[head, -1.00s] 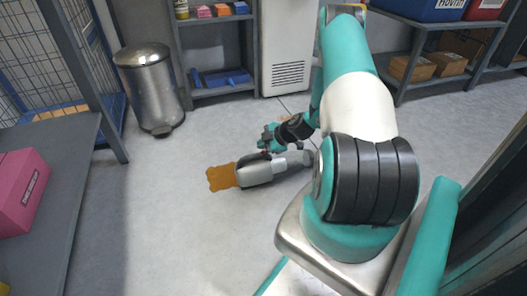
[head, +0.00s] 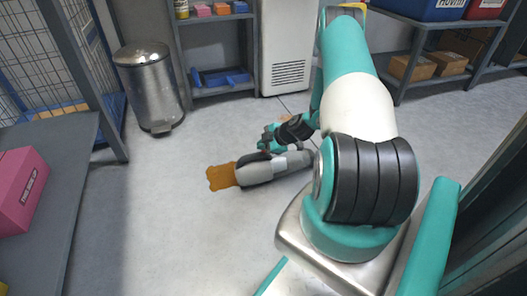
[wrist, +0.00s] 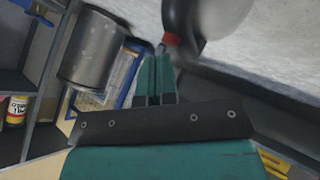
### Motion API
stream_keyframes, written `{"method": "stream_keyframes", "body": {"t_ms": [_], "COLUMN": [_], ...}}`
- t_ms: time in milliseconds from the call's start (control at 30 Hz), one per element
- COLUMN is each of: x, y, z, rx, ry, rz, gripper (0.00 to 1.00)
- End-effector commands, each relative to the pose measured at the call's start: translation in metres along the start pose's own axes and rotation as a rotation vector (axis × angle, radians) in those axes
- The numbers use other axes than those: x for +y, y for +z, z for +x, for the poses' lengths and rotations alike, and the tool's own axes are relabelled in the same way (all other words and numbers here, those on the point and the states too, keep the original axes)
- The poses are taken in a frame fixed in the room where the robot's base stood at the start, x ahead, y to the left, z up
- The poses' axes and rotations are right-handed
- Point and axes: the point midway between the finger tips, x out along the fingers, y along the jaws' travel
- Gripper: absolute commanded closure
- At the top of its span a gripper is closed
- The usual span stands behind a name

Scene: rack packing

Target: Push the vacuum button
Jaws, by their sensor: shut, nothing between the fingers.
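A grey and black handheld vacuum (head: 262,171) lies on the floor in the head view, its front end at an orange-brown patch (head: 221,178). In the wrist view, part of the vacuum (wrist: 218,16) shows at the top, with a red button (wrist: 172,40) on its dark end. My gripper (head: 266,146) is just above the vacuum in the head view. In the wrist view, my gripper (wrist: 155,62) is shut and empty, its fingertips very close to the red button. I cannot tell whether they touch it. The button is not clear in the head view.
A metal trash bin (head: 150,85) stands at the back left, beside a grey shelf (head: 218,90) with blue trays. A grey table (head: 75,165) with a pink box (head: 22,190) is at the left.

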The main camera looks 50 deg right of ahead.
Motion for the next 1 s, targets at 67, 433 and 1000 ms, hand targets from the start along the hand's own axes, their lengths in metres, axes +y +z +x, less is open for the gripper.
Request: {"method": "stream_keyframes", "body": {"t_ms": [67,433,1000], "x": [-0.001,-0.0013,0.0038], "y": [0.0011,0.0012,-0.004], "z": [0.0016,0.0017,-0.0054], "rx": [0.0,0.0,0.0], "ry": [0.0,0.0,0.0], "rz": [0.0,0.0,0.0], "gripper": [1.0,1.0,1.0]}}
